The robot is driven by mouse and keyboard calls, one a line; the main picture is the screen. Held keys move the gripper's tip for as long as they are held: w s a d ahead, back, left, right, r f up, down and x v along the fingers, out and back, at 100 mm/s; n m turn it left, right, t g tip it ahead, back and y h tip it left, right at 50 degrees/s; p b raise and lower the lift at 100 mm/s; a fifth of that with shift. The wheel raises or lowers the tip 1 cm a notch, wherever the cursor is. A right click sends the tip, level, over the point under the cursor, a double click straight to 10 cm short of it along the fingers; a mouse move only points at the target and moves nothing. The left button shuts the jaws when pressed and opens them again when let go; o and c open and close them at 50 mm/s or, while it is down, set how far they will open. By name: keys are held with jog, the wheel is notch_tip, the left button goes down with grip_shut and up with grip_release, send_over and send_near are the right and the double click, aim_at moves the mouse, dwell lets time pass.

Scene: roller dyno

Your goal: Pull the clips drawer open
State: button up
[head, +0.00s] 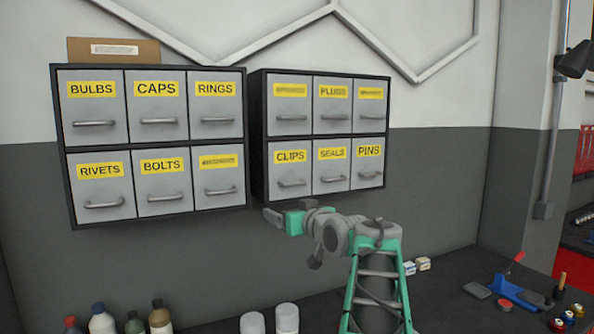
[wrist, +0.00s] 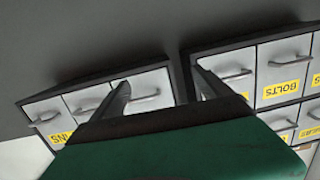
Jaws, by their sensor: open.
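The clips drawer (head: 291,169) is the lower left drawer of the right cabinet. It is grey with a yellow label and a horizontal bar handle (head: 292,183), and it looks closed. My gripper (head: 270,216) is just below and left of that drawer in the head view, apart from the handle. In the wrist view the picture is turned over, and my open, empty gripper (wrist: 163,88) has one finger overlapping the clips drawer (wrist: 152,83) and the other near the other cabinet. The clips handle (wrist: 145,98) shows between the fingers; the clips label is hidden there.
The right cabinet (head: 258,140) also holds the seals (head: 331,166) and pins (head: 366,164) drawers. The left cabinet (head: 58,150) stands beside it across a narrow gap. Bottles (head: 160,318) and white jars (head: 287,318) stand on the bench below.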

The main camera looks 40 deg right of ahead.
aim_at(296, 184)
jog(key=shift+o, duration=0.6)
jog(key=s+d+r+t+h, duration=0.1)
jog(key=s+d+r, duration=0.1)
jog(key=d+r, duration=0.3)
jog(key=shift+s, duration=0.15)
jog(key=p+x, duration=0.4)
jog(key=x, duration=0.3)
jog(key=shift+w, duration=0.35)
